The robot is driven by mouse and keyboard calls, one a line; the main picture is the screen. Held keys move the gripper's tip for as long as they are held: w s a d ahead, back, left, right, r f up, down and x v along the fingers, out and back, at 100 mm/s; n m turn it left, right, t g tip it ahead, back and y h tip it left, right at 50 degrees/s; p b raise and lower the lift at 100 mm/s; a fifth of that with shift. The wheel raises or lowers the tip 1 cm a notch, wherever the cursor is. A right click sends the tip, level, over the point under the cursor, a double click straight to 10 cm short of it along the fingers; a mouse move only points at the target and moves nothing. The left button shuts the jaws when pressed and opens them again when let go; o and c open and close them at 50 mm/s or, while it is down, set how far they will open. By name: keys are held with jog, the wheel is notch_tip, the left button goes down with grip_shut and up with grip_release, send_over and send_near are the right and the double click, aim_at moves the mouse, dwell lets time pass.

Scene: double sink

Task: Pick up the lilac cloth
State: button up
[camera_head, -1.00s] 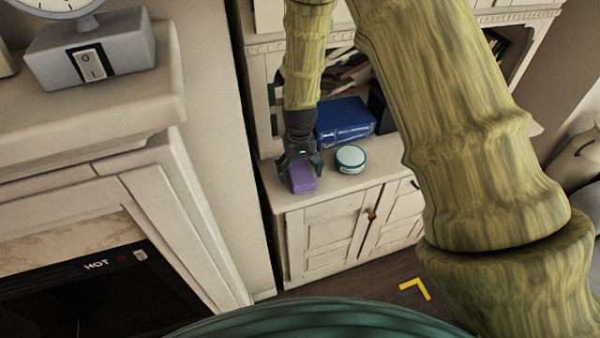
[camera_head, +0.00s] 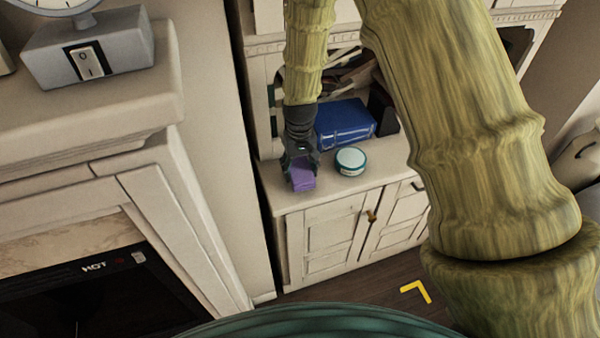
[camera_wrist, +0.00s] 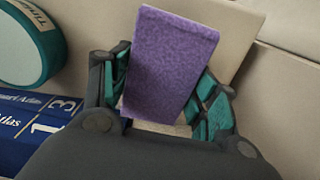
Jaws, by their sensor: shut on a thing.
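The lilac cloth (camera_head: 303,178) is a small purple folded block at the left end of the white cabinet top. In the wrist view the cloth (camera_wrist: 168,65) stands between the two teal-padded fingers. My gripper (camera_head: 301,168) points down at the cloth and is shut on it, with a finger on each side. In the wrist view my gripper (camera_wrist: 165,95) has its fingers against the cloth's sides. I cannot tell whether the cloth touches the cabinet top.
A round teal-and-white tin (camera_head: 350,160) stands just right of the cloth. A blue book (camera_head: 344,122) lies behind it, near dark items in the shelf. The white cabinet (camera_head: 330,228) has its front edge close by. A scale (camera_head: 90,50) stands on the ledge at upper left.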

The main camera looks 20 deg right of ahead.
jog(key=shift+s+r+b, duration=0.15)
jog(key=shift+r+b, duration=0.2)
jog(key=shift+r, duration=0.45)
jog(key=s+a+b, duration=0.1)
jog(key=s+a, duration=0.1)
jog(key=s, duration=0.5)
jog(key=s+a+r+b, duration=0.1)
jog(key=s+b, duration=0.1)
jog(key=s, duration=0.6)
jog(key=shift+s+a+r, duration=0.15)
jog(key=shift+a+r, duration=0.1)
jog(key=shift+a, duration=0.1)
jog(key=shift+o, duration=0.2)
jog(key=shift+f, duration=0.1)
jog(key=shift+c, duration=0.3)
